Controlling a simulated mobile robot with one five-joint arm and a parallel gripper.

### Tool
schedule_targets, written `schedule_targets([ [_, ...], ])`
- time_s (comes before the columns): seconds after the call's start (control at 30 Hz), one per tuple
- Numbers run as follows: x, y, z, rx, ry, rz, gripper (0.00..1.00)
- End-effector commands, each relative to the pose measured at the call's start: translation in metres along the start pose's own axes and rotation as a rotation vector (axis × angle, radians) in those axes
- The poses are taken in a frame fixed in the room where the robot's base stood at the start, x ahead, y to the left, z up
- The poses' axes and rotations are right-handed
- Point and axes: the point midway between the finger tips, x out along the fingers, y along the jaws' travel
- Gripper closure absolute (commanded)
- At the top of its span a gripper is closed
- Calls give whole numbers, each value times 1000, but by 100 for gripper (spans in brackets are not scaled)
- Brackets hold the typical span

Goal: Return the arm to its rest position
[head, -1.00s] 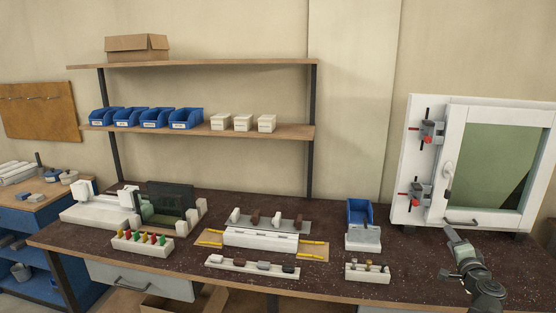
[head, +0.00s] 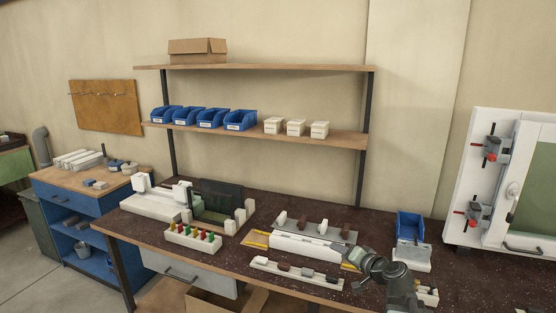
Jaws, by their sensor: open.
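My gripper (head: 357,258) shows small and dark at the end of my arm, low and right of centre. It is open and I see nothing held in it. In the picture it overlaps the right end of the board with the long white clamp block (head: 312,246). I cannot tell its height above the bench. My arm hides part of a small white block with pegs (head: 428,296).
The dark bench top (head: 455,272) holds a white rack with coloured pegs (head: 193,237), a strip of small parts (head: 296,273) and a blue bin (head: 410,226). A white framed panel with red clamps (head: 492,180) stands at right. Shelves (head: 262,130) rise behind.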

Motion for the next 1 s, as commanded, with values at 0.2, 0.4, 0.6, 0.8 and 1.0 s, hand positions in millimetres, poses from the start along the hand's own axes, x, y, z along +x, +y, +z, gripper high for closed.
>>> schedule_targets([
  [0.2,21,-43,166,-304,-505,131,54],
  [0.4,-48,30,218,-449,-861,518,54],
  [0.6,-96,62,219,-413,-985,732,54],
  [0.8,-98,62,220,-394,-986,738,54],
  [1.0,-97,62,220,-394,-985,736,54],
])
